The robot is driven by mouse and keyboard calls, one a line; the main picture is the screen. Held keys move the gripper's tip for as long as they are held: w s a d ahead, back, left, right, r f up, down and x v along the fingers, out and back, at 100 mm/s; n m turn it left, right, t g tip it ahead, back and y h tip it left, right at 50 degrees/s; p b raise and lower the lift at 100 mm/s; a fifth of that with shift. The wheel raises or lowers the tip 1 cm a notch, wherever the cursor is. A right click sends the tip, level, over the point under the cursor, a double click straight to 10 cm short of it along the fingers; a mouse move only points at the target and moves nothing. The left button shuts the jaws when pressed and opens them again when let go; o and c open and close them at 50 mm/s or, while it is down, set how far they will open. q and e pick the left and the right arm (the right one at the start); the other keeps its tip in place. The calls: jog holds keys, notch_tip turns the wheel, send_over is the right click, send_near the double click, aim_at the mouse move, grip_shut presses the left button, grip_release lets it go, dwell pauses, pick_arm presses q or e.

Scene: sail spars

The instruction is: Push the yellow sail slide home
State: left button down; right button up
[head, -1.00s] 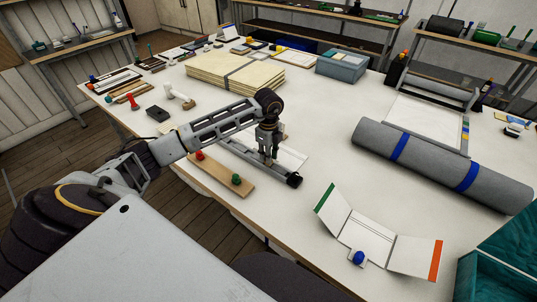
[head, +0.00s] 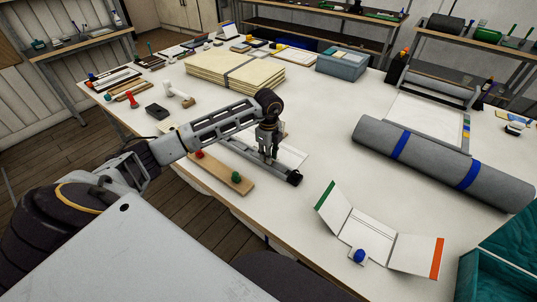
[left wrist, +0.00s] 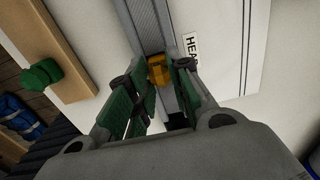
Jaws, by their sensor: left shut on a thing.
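The yellow sail slide (left wrist: 158,72) shows in the left wrist view, sitting on the grey spar track (left wrist: 150,28) between my fingertips. My left gripper (left wrist: 158,82) has its green-padded fingers on either side of the slide and is shut on it. In the head view my left gripper (head: 268,155) points down over the grey spar (head: 240,150), and the slide is hidden by the fingers there. The spar's black end (head: 294,177) lies to the right of the gripper. My right gripper is not in view.
A wooden board with a red knob (head: 200,154) and a green knob (head: 236,176) lies beside the spar. A white sheet (head: 290,154) lies behind it. A grey roll (head: 440,165) and a folded white card (head: 372,238) lie to the right. The table between is clear.

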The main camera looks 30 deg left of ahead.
pick_arm(q)
jog(key=shift+f, duration=0.1)
jog(key=c, duration=1.2)
grip_release()
jog(key=shift+r+p, duration=2.4)
jog(key=shift+r, duration=1.2)
jog(key=shift+f, duration=0.1)
